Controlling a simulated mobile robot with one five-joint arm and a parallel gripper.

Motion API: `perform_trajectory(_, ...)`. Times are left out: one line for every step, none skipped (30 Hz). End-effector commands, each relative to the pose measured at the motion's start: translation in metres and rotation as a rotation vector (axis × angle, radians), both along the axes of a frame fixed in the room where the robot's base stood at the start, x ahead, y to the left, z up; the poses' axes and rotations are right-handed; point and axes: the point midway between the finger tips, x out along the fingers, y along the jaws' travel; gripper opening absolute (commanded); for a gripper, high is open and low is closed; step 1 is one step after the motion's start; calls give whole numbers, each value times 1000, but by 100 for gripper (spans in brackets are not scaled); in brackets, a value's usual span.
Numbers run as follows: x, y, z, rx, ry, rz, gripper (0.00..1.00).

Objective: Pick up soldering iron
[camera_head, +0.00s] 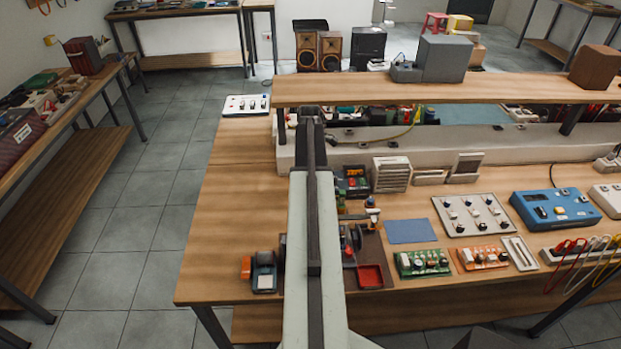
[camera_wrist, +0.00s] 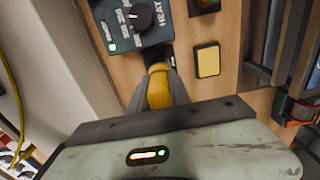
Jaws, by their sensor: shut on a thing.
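In the wrist view, my gripper (camera_wrist: 160,72) is shut on the yellow part of what looks like the soldering iron (camera_wrist: 158,88). Grey finger surfaces show on both sides of it. The lower end of the iron is hidden behind the gripper body. Just beyond is a dark blue-grey station (camera_wrist: 128,22) with a knob, a green light and the word HEAT. A yellow pad (camera_wrist: 207,61) lies to the right on the wood. In the head view my arm reaches forward over the workbench, and the iron cannot be made out there.
The wooden workbench (camera_head: 225,200) is bare on its left side. A raised shelf (camera_head: 430,91) runs along its back. Right of my arm are a blue sheet (camera_head: 411,230), a knobbed panel (camera_head: 472,215) and circuit boards (camera_head: 422,263). A yellow cable (camera_wrist: 12,85) hangs left in the wrist view.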

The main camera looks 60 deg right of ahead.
Motion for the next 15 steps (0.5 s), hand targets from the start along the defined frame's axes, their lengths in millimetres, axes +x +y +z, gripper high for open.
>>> perform_trajectory(0, 0, 0, 0, 0, 0, 0)
perform_trajectory(0, 0, 1, 0, 0, 0, 0)
perform_trajectory(0, 0, 2, 0, 0, 0, 0)
perform_trajectory(0, 0, 4, 0, 0, 0, 0)
perform_trajectory(0, 0, 6, 0, 0, 0, 0)
perform_trajectory(0, 0, 10, 0, 0, 0, 0)
perform_trajectory(0, 0, 14, 0, 0, 1, 0)
perform_trajectory(0, 0, 18, 0, 0, 1, 0)
perform_trajectory(0, 0, 25, 0, 0, 1, 0)
perform_trajectory(0, 0, 31, 0, 0, 1, 0)
perform_trajectory(0, 0, 37, 0, 0, 1, 0)
perform_trajectory(0, 0, 46, 0, 0, 1, 0)
perform_trajectory(0, 0, 52, 0, 0, 1, 0)
perform_trajectory(0, 0, 59, 0, 0, 1, 0)
perform_trajectory(0, 0, 68, 0, 0, 1, 0)
